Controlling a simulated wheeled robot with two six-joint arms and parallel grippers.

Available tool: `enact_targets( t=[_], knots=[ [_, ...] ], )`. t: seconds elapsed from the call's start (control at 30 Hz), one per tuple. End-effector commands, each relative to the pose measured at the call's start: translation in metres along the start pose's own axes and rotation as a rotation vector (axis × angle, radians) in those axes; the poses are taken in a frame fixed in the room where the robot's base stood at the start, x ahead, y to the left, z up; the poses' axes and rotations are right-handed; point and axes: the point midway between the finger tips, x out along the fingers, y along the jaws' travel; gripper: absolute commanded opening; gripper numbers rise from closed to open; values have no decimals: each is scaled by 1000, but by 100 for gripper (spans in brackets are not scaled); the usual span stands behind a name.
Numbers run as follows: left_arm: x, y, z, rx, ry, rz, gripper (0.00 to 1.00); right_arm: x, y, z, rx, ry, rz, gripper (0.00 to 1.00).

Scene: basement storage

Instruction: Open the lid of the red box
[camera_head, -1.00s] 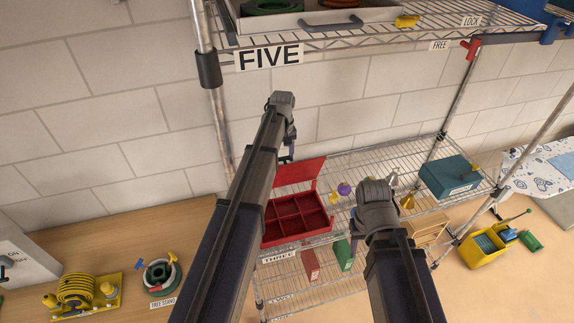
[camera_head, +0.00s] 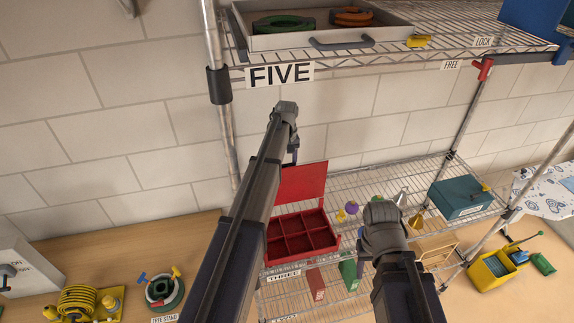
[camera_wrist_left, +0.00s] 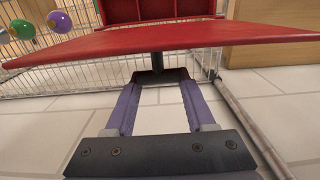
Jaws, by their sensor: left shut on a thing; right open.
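The red box (camera_head: 268,258) sits on the wire shelf, its divided compartments showing from above. Its red lid (camera_head: 303,184) stands up, about upright, at the box's back edge. In the left wrist view the lid (camera_wrist_left: 180,42) crosses the picture as a broad red panel, with the box (camera_wrist_left: 120,12) beyond it. My left gripper (camera_head: 293,155) is behind the lid, its fingertips partly hidden. My right gripper (camera_head: 364,258) is open and empty, right of the box.
Small purple and yellow items (camera_head: 350,208) and a funnel (camera_head: 416,222) stand right of the box. A teal box (camera_head: 460,198) is farther right. An upper shelf holds a grey tray (camera_head: 270,42). A shelf post (camera_head: 224,130) stands close left of my left arm.

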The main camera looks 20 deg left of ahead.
Motion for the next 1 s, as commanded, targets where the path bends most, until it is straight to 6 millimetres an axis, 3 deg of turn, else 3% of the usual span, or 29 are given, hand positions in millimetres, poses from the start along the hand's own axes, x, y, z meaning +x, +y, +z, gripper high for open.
enact_targets(
  t=[0.1, 0.13, 0.4, 0.73, 1.0],
  knots=[
    [0, -1, -2, -2, 6, -1, 0, 0, 0, 0, 0, 0, 0, 50],
    [0, -1, -2, -2, 6, -1, 56, 0, 0, 0, 0, 0, 0, 50],
    [0, 0, -1, -1, 3, 0, 85, 0, 0, 0, 0, 0, 0, 50],
    [-1, 0, 5, 0, 1, 0, 85, -1, 0, 0, 0, 0, 0, 50],
    [-6, -2, 47, 1, 1, 0, 85, -6, 1, 0, 0, 0, 0, 50]
  ],
)
